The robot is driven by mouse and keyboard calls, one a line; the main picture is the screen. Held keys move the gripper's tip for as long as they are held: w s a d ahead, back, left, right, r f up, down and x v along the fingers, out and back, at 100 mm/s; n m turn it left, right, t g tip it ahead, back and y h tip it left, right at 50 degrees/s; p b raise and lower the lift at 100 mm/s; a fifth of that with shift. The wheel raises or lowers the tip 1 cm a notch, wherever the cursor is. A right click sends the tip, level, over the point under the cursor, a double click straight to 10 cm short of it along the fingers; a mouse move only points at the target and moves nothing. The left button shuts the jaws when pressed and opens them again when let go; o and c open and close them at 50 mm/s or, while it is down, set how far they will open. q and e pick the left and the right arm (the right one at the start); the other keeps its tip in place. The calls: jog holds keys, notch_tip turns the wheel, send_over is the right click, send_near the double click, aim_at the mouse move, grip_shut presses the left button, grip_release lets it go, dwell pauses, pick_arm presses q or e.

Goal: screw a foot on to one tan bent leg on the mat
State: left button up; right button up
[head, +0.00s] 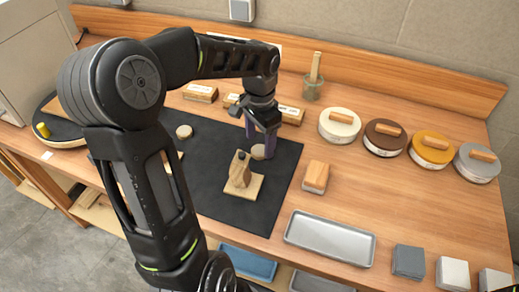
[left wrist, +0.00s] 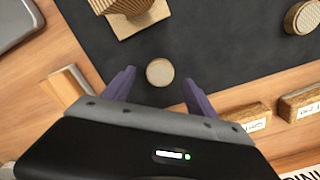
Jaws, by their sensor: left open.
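A tan, layered wooden piece (head: 239,168), seemingly the bent leg, stands on a pale wooden plate on the black mat (head: 210,198). Its ridged edge also shows at the top of the left wrist view (left wrist: 122,5). A small round tan disc (head: 258,152), seemingly a foot, is just behind it. My left gripper (head: 260,144) points down over this disc, open. In the left wrist view the disc (left wrist: 160,72) sits between the two purple fingertips, with a gap on each side. Another round piece (head: 184,131) lies farther left on the mat. My right gripper is out of view.
A wood-topped block (head: 316,177) stands right of the mat, with a grey tray (head: 330,238) in front. Labelled wooden blocks (head: 200,93) and a jar (head: 313,88) stand behind. Several round lidded tins (head: 339,125) line the back right. My left arm hides the mat's left part.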

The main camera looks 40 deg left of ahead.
aim_at(259, 152)
pick_arm(q)
jog(key=shift+f, duration=1.3)
jog(key=c, duration=1.4)
